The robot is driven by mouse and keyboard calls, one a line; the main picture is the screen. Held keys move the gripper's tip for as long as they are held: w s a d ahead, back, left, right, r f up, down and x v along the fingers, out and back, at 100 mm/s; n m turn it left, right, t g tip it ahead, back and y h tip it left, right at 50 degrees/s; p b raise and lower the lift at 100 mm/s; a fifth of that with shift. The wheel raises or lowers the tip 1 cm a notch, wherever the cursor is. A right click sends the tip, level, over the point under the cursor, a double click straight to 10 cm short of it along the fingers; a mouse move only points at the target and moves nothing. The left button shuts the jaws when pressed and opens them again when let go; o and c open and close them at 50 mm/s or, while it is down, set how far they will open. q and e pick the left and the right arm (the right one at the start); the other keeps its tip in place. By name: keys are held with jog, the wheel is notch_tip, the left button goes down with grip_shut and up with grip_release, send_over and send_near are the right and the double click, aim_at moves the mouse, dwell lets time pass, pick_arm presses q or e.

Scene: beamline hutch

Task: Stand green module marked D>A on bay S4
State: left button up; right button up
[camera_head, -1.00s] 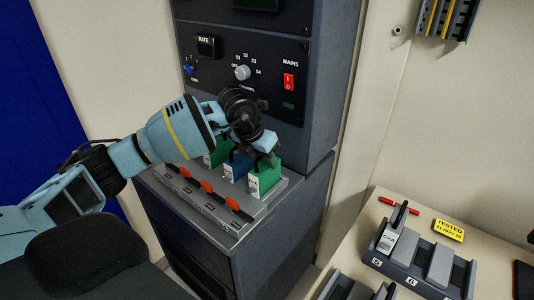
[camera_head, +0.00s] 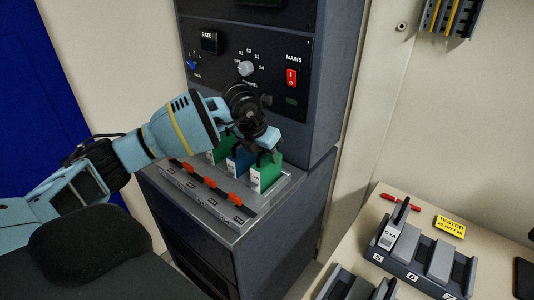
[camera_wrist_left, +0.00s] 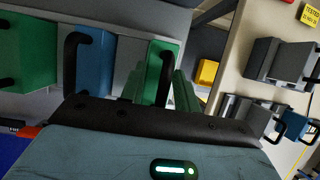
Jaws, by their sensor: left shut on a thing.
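A green module (camera_head: 266,178) with a white label on its front stands at the right end of the grey bay rack (camera_head: 200,192); the label is too small to read surely. My left gripper (camera_head: 269,152) is over its top, shut on its black handle. In the left wrist view the module (camera_wrist_left: 157,55) and its dark handle show just beyond the gripper (camera_wrist_left: 160,112). Whether its base is fully down in the bay is hard to tell. My right gripper is not in view.
A blue module (camera_head: 236,166) and another green module (camera_head: 217,151) stand close to the left in the rack. Orange levers (camera_head: 208,182) line its front. The cabinet panel (camera_head: 245,60) rises behind. At right, a bench holds a grey holder (camera_head: 420,262) with modules.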

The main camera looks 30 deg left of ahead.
pick_arm(q)
jog(key=shift+d, duration=0.15)
dwell(0.5)
jog(key=shift+f, duration=0.1)
dwell(0.8)
jog(key=shift+f, duration=0.4)
dwell(0.5)
jog(key=o, duration=1)
jog(key=shift+o, duration=0.9)
jog(key=shift+v, duration=3.95)
jog(key=shift+f, duration=0.1)
